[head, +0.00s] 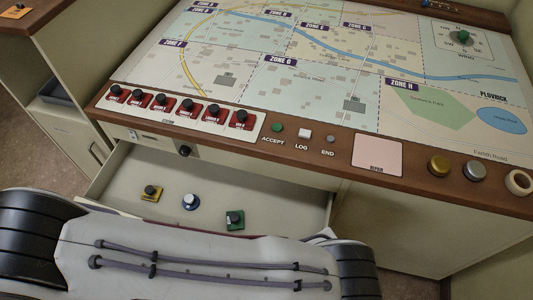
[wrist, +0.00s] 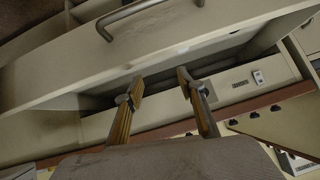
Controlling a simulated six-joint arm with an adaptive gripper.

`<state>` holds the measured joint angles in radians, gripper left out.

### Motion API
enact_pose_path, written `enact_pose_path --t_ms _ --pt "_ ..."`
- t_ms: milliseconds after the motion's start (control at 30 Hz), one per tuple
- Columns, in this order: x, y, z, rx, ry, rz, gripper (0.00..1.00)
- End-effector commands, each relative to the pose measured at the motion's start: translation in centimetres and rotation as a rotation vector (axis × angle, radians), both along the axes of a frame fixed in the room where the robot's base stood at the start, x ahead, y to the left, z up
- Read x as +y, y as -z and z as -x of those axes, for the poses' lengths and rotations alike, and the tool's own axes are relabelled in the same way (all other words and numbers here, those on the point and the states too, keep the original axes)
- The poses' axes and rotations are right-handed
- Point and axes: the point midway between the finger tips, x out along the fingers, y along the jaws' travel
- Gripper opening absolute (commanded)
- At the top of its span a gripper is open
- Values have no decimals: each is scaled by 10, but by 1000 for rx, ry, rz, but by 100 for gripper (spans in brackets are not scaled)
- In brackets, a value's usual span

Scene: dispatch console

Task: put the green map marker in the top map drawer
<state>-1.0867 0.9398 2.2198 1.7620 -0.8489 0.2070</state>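The green map marker (head: 235,219), a green square base with a dark knob, sits on the floor of the open top map drawer (head: 285,196), toward its right side. My gripper is out of view in the head view, where my pale grey arm link covers the drawer's front. In the wrist view my gripper (wrist: 160,77) is open, its two fingers apart with nothing between them. It points at the dark opening between the drawer front (wrist: 190,42) and the console. No marker shows in the wrist view.
A drawer handle (wrist: 140,12) shows in the wrist view.

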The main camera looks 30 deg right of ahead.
Motion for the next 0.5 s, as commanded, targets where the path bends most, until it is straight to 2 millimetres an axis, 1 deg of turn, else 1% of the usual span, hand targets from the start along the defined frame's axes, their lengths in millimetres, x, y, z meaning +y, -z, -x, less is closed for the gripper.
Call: enact_pose_path --t_ms 33,100,267,367,500 --pt "8 -6 -8 10 -9 -43 39" --pt "18 -13 -17 29 -32 -96 39" --pt "40 -33 -37 65 -89 -212 39" --pt "51 -49 -49 82 -128 -279 39" --pt "65 -74 -63 100 -188 -363 39"
